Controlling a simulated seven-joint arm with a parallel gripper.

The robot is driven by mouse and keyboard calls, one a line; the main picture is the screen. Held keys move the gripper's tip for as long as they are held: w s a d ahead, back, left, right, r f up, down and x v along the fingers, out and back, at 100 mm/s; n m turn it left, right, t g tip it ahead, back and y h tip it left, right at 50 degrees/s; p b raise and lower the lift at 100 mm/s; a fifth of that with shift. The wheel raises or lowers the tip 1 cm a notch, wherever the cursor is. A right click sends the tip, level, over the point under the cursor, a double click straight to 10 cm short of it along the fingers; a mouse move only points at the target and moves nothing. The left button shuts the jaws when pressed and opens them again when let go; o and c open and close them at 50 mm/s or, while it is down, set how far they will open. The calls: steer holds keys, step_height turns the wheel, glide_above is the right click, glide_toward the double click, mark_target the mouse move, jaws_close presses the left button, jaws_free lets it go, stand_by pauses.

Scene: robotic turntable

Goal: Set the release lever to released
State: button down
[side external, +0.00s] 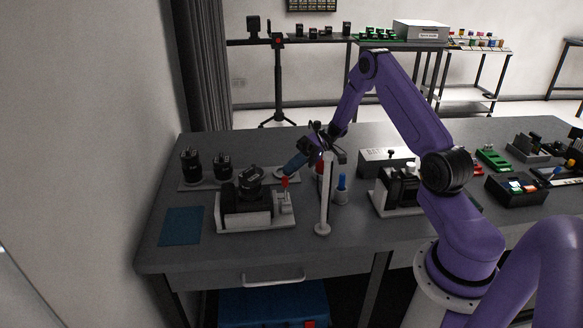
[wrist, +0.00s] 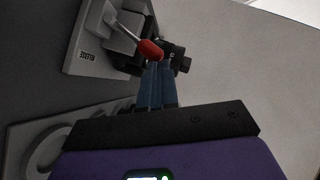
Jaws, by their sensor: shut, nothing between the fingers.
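The release lever has a red knob (side external: 285,182) on a thin metal stem. It stands at the right side of the black turntable unit (side external: 247,199) on its light grey base. In the wrist view the red knob (wrist: 150,50) sits just beyond my fingertips, with the stem leaning to the upper left. A small label (wrist: 88,55) is on the base beside it. My gripper (side external: 280,174) is shut and empty, its blue fingers reaching down toward the knob. The fingertips (wrist: 161,66) look very close to the knob; I cannot tell whether they touch.
A tray with black lens-like parts (side external: 193,166) lies behind the unit. A white post (side external: 325,200) and a cup with a blue-topped tool (side external: 341,190) stand to the right. A blue mat (side external: 181,226) lies at the left. The front table strip is clear.

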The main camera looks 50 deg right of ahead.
steer(key=s+a+r+h, duration=0.1)
steer(key=s+a, duration=0.4)
steer(key=shift+r+n, duration=0.2)
steer(key=shift+n, duration=0.2)
steer(key=shift+s+a, duration=0.15)
stand_by(0.5)
steer(key=shift+r, duration=0.15)
stand_by(1.6)
steer(key=shift+r, duration=0.75)
steer(key=f+v, duration=0.1)
steer(key=v, duration=0.6)
steer(key=shift+d+r, duration=0.2)
steer(key=shift+d, duration=0.35)
